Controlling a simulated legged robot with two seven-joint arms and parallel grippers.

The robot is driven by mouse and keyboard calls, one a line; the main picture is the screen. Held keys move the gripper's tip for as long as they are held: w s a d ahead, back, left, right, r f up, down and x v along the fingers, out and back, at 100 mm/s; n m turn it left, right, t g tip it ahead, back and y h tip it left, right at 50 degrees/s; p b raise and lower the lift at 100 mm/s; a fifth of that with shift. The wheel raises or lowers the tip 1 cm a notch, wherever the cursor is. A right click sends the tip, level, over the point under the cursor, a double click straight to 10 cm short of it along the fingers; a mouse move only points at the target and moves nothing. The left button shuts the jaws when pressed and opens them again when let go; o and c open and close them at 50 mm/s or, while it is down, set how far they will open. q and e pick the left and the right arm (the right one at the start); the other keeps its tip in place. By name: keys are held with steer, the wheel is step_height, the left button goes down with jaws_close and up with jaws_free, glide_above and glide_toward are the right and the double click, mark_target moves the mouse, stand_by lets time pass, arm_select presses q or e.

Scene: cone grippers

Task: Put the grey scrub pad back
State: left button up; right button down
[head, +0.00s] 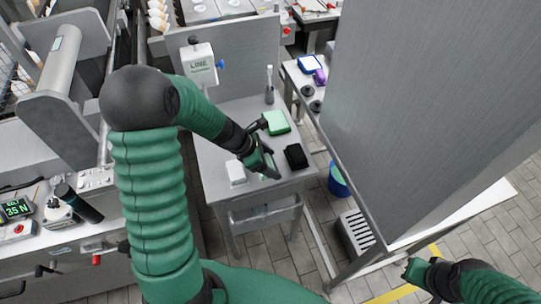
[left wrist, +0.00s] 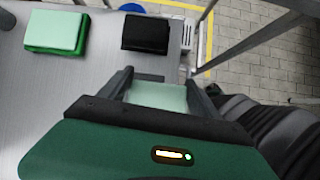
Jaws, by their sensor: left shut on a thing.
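My left gripper (head: 266,166) is over the front part of the small grey table (head: 212,150), and it also shows in the left wrist view (left wrist: 158,92). It is shut on a pale green pad (left wrist: 158,97), which sits between its two fingers. A black pad (head: 296,157) lies on the table just right of the gripper, and it shows beyond the fingers in the left wrist view (left wrist: 145,33). A green pad with a paler top (head: 276,122) lies farther back. No pad looks clearly grey. My right gripper (head: 420,274) is low at the right, away from the table; its jaws are unclear.
A white block (head: 236,173) stands on the table left of the gripper. A dispenser (head: 199,64) hangs on the back panel, and a brush in a holder (head: 269,88) stands at the back. A blue bin (head: 338,182) is right of the table. A large grey panel (head: 430,110) fills the right.

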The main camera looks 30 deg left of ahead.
mark_target(269, 156)
arm_select(q)
steer(key=w, duration=0.1)
steer(key=w+a, duration=0.1)
steer(key=w, duration=0.1)
steer(key=shift+w+f, duration=0.1)
steer(key=shift+w, duration=0.05)
steer(key=shift+w+f, duration=0.15)
steer(key=shift+f, duration=0.15)
step_height(269, 156, down, 3)
steer(key=shift+r, duration=0.2)
steer(key=shift+a+f, duration=0.15)
steer(key=shift+f, duration=0.05)
steer(key=shift+a, duration=0.15)
steer(key=o, duration=1.1)
steer(key=shift+c, duration=0.2)
steer(key=o, duration=0.4)
arm_select(e)
steer(key=shift+d, duration=0.4)
arm_select(q)
steer(key=shift+r, duration=0.1)
